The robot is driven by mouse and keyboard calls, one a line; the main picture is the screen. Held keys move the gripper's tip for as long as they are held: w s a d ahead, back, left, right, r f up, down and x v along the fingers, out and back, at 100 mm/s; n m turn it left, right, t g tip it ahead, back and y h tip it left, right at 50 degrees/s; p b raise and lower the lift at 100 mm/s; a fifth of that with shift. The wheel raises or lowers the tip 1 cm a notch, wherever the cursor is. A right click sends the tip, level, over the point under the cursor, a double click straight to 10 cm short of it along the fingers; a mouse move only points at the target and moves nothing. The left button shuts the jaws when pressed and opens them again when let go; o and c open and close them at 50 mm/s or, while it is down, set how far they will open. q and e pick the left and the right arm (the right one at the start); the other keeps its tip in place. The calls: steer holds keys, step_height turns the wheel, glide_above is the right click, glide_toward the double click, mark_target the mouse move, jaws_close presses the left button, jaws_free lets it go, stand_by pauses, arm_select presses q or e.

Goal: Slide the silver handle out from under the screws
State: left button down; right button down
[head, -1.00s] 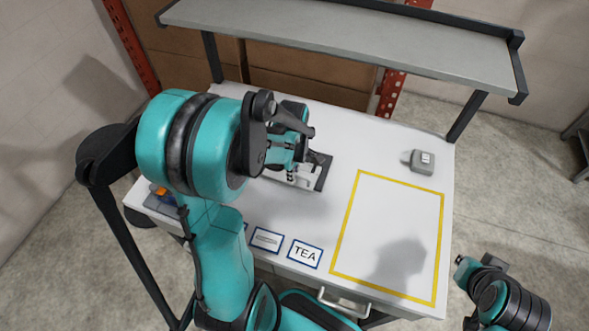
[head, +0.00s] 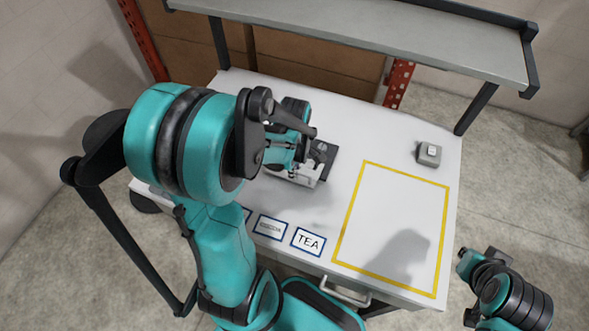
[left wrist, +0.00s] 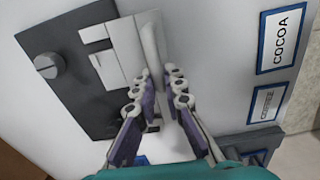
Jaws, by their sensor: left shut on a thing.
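A dark plate (left wrist: 80,95) with a round screw (left wrist: 48,65) lies on the table in the left wrist view. Pale silver pieces (left wrist: 104,62) lie on it, and the long silver handle (left wrist: 150,45) runs along its right edge. My left gripper (left wrist: 158,82) is shut on the handle, with a finger on either side. In the head view the plate (head: 327,160) and silver part (head: 308,174) show beside my left gripper (head: 290,158), partly hidden by my arm. Whether the handle is still under screws I cannot tell. My right gripper (head: 468,256) is off the table; its fingers are unclear.
TEA (head: 308,241) and COCOA (left wrist: 277,38) labels lie along the front edge. A yellow outline (head: 361,195) marks bare table at right, with a small grey box (head: 428,153) behind it. A shelf (head: 360,40) overhangs the back.

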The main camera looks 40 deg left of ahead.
arm_select(q)
steer(key=shift+r+p, duration=2.45)
steer(key=shift+r, duration=0.65)
steer(key=shift+f, duration=0.1)
